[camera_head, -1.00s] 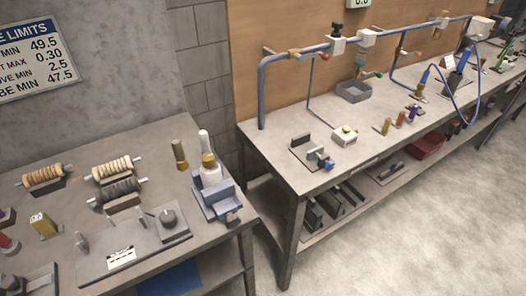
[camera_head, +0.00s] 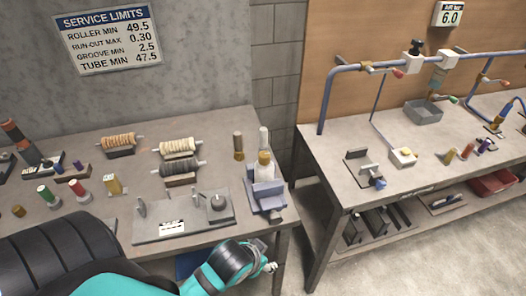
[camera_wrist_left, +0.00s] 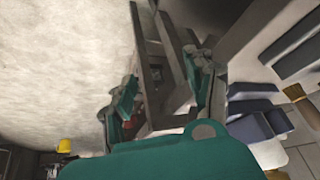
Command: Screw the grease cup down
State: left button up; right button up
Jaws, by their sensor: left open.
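I cannot tell for certain which part is the grease cup. A pale bottle-like piece with a brass-coloured band (camera_head: 264,163) stands in a blue-grey holder (camera_head: 268,196) at the right end of the left bench. My left gripper (camera_head: 268,262) is in front of that bench's front edge, apart from the holder and partly hidden by my wrist. In the left wrist view, my left gripper (camera_wrist_left: 165,88) has its fingers spread with nothing between them, and the blue-grey holder (camera_wrist_left: 255,112) is at the right. My right gripper is not in view.
The left bench (camera_head: 105,240) also carries a grey plate fixture (camera_head: 185,222), several rollers on stands and small coloured bottles. The right bench (camera_head: 330,150) has blue piping. A floor gap separates the benches.

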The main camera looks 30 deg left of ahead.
pick_arm(q)
jog(key=w+d+r+t+h, duration=0.1)
jog(key=w+d+r+t, duration=0.1)
jog(key=w+r+t, duration=0.65)
jog(key=w+d+r+t+h, duration=0.1)
jog(key=w+d+r+t, duration=0.15)
jog(key=w+r, duration=1.05)
jog(key=s+d+r+m+t+h, duration=0.1)
jog(key=d+r+m+t+h, duration=0.15)
jog(key=r, duration=0.45)
jog(key=d+r+m+t+h, duration=0.1)
jog(key=d+r+h, duration=0.25)
jog(key=r, duration=0.35)
jog(key=s+d+r+m+g+h, duration=0.2)
jog(key=d+m+g+h, duration=0.3)
jog(key=m+g+h, duration=0.15)
jog(key=s+d+r+m+g+h, duration=0.2)
jog(key=s+d+m+g+h, duration=0.1)
jog(key=d+m+g+h, duration=0.4)
jog(key=n+g+y, duration=0.7)
jog(key=y, duration=1.4)
send_near(263, 154)
jog(key=shift+s+f+b, duration=0.15)
jog(key=shift+f+b, duration=0.35)
jog(key=shift+f, duration=0.4)
notch_tip(263, 154, down, 7)
jog(key=shift+f+p, duration=0.1)
jog(key=shift+p, duration=1.05)
jog(key=shift+f, duration=0.6)
